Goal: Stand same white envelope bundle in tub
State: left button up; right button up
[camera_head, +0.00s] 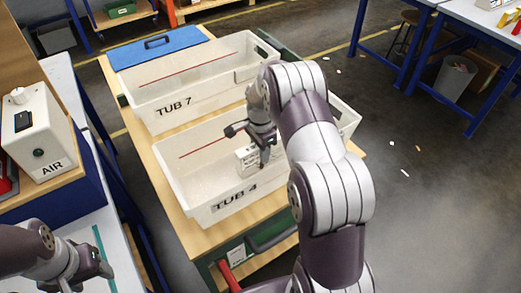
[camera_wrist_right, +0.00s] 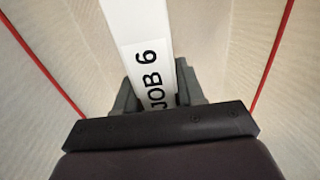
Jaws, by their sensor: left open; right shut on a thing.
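My right gripper (camera_head: 262,140) reaches down into the white tub marked TUB 4 (camera_head: 190,205). It is shut on a white envelope bundle (camera_head: 245,158), which is inside the tub, near its front wall. In the right wrist view the bundle (camera_wrist_right: 150,72) carries a label reading JOB 6 and sits between the two dark fingers (camera_wrist_right: 160,92), with the tub's pale walls and red lines around it. I cannot tell whether the bundle touches the tub floor. My left gripper (camera_head: 92,272) is open and empty at the lower left, over the light bench.
A box marked AIR (camera_head: 38,130) stands at the left. My right arm hides the right part of TUB 4.

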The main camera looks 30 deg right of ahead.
jog(key=shift+f, duration=0.15)
jog(key=o, duration=1.2)
jog(key=shift+c, duration=0.2)
